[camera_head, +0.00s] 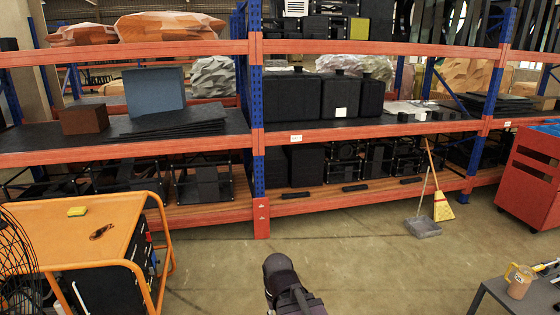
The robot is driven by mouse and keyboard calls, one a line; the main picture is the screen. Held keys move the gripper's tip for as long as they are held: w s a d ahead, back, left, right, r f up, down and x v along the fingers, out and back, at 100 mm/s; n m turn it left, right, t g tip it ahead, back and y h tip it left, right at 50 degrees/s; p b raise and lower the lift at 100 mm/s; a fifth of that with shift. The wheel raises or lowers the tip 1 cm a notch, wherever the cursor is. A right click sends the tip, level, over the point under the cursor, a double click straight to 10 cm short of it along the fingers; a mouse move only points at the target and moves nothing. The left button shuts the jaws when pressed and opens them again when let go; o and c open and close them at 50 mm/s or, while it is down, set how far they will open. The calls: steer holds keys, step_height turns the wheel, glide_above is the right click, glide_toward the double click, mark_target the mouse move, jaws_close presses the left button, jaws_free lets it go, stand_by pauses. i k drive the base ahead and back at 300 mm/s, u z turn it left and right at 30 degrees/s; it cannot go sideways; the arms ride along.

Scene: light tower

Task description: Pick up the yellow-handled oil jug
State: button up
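A small tan-yellow jug (519,282) stands upright on a dark low table (497,292) at the bottom right. It seems to have a loop handle on its left side and a dark mark on its front; the handle's colour is hard to tell at this size. It is the only jug I can make out. A dark rounded part of my own arm rises at the bottom middle, well to the left of the jug with open floor between. My gripper's fingers do not show. Nothing visible touches the jug.
An orange-topped cart (95,230) with a yellow item stands at the left, beside a black fan (18,255). Tall racks with orange beams (370,130) span the back. A broom (441,205) and dustpan (424,228) stand before them. A red cabinet (530,180) is at right. Middle floor is clear.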

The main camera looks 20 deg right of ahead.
mark_target(523, 279)
steer(key=z, duration=0.35)
steer(key=i, duration=1.55)
steer(key=z, duration=0.8)
steer(key=i, duration=0.6)
steer(key=z, duration=0.85)
steer(key=i, duration=0.5)
steer(key=z, duration=0.75)
steer(key=i, duration=0.65)
steer(key=z, duration=0.35)
